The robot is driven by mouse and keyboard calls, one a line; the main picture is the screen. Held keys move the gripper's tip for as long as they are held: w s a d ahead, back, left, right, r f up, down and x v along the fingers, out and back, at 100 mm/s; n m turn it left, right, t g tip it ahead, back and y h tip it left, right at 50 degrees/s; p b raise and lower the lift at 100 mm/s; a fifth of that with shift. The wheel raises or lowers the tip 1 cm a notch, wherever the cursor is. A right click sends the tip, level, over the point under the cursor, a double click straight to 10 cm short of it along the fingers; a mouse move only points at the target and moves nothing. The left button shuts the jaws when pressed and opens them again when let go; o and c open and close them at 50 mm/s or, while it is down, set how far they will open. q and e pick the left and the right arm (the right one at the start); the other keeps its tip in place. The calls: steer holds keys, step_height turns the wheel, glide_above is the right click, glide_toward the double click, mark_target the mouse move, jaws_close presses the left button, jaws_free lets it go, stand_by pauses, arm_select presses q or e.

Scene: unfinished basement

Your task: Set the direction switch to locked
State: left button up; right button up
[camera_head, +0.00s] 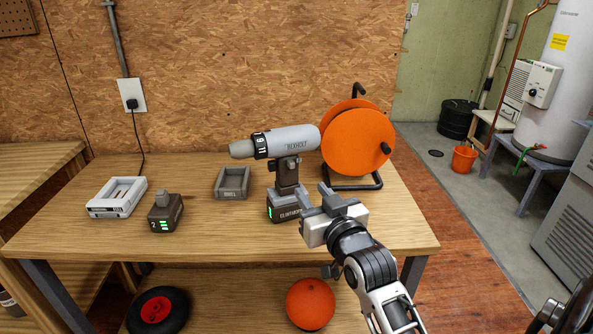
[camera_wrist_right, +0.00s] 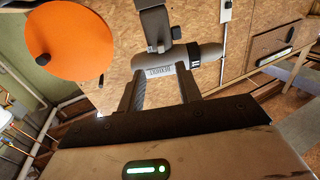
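A grey drill (camera_head: 285,142) stands upright on its battery (camera_head: 284,207) on the wooden table, its chuck pointing left. In the right wrist view the drill (camera_wrist_right: 205,58) appears upside down beyond my fingertips. A small dark part shows at the top of its handle (camera_head: 287,174); I cannot make out the direction switch or its position. My right gripper (camera_head: 314,193) is just right of and in front of the handle. In the right wrist view its fingers (camera_wrist_right: 160,82) are apart with nothing visibly between them. My left gripper is out of view.
An orange cable reel (camera_head: 357,138) stands close behind and right of the drill. A charger (camera_head: 117,197), a spare battery (camera_head: 165,212) and a grey tray (camera_head: 231,183) lie to the left on the table (camera_head: 220,240). An orange ball (camera_head: 310,303) is below.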

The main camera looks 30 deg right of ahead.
mark_target(294, 167)
steer(key=x, duration=0.9)
steer(key=shift+a, duration=0.1)
jaws_close()
